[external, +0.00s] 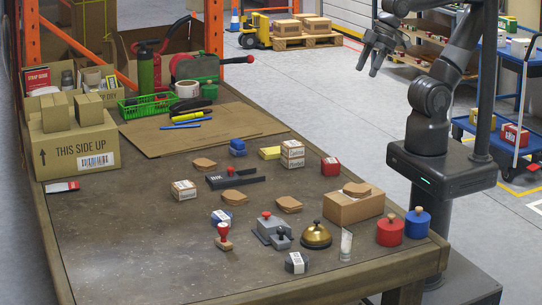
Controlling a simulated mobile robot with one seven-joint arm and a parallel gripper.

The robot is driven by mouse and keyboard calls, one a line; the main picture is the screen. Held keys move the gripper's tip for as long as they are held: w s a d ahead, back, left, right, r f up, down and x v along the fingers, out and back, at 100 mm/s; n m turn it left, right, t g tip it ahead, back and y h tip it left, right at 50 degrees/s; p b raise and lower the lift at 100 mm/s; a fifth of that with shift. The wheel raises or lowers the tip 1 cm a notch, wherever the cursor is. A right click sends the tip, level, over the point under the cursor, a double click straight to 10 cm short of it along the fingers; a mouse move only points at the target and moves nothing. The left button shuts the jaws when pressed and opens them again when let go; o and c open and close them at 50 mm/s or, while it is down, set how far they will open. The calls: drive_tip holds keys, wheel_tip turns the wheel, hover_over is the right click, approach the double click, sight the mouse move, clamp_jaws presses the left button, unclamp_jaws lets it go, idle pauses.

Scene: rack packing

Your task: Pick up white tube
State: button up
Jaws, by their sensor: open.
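A small pale, whitish translucent tube (346,245) stands upright near the front right of the workbench, just right of the brass bell. It is the only tube-like white item I make out on the bench. My gripper (369,60) is raised high at the upper right, beyond the far right edge of the bench. Its fingers are apart and hold nothing. It is well away from the tube.
Close to the tube are a brass bell (316,235), a cardboard box (354,207), a red canister (390,230) and a blue canister (417,223). A red-handled stamp (223,237) stands further left. The bench's left front area is clear.

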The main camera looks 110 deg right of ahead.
drive_tip(key=w+a+r+n+g, duration=0.1)
drive_tip(key=w+a+n, duration=0.35)
drive_tip(key=w, duration=0.25)
drive_tip(key=w+a+r+n, duration=0.2)
drive_tip(key=w+a+n, duration=0.1)
drive_tip(key=w+n, duration=0.25)
drive_tip(key=n+g, duration=0.3)
drive_tip(key=n, duration=1.8)
hover_over(345, 252)
drive_tip(key=s, duration=0.2)
wheel_tip(345, 252, down, 24)
drive_tip(key=shift+h, duration=0.3)
drive_tip(key=f, duration=0.6)
drive_tip(key=w+d+f, duration=0.1)
drive_tip(key=f, duration=0.3)
drive_tip(key=shift+w+f, duration=0.1)
drive_tip(key=c, duration=1.1)
drive_tip(key=shift+c, duration=0.2)
